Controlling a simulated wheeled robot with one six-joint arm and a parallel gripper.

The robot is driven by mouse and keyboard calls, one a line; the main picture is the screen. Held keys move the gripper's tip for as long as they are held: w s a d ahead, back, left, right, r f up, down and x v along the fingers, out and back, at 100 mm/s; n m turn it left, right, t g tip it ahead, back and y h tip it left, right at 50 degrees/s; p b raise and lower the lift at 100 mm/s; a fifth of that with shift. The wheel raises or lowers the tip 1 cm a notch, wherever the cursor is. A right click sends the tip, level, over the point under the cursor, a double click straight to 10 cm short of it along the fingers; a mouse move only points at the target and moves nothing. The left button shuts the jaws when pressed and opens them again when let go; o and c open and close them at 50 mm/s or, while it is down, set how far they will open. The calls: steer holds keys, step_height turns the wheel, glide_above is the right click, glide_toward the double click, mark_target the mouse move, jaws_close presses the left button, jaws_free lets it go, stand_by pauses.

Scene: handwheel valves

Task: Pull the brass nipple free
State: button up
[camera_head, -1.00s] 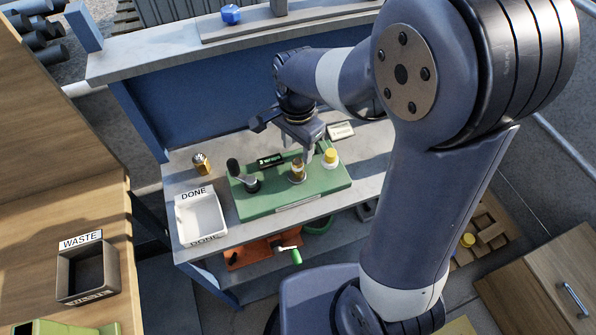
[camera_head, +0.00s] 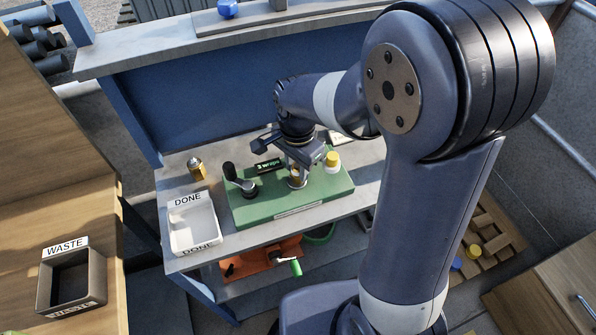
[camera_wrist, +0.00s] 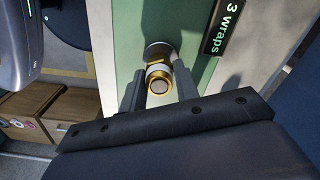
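The brass nipple (camera_wrist: 158,72) stands upright in a pale metal socket on the green base plate (camera_head: 262,210). In the wrist view its hollow end faces my camera. My gripper (camera_wrist: 160,88) is lowered over it, with one dark finger on each side. Narrow gaps show between the fingers and the brass, wider on the right, so the gripper looks open around it. In the head view my gripper (camera_head: 300,168) hides much of the nipple.
A black-knobbed lever (camera_head: 241,184) is left of the nipple, and a yellow-capped white piece (camera_head: 332,162) is right. A small display (camera_head: 268,166) reads "3 wraps". The DONE tray (camera_head: 217,225) and WASTE bin (camera_head: 102,280) look empty. A brass-coloured bottle (camera_head: 198,170) stands behind the DONE tray.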

mark_target(298, 166)
steer(key=c, duration=0.5)
jaws_close()
steer(key=shift+r, duration=0.3)
steer(key=shift+r+p, duration=3.95)
steer(key=shift+r, duration=0.55)
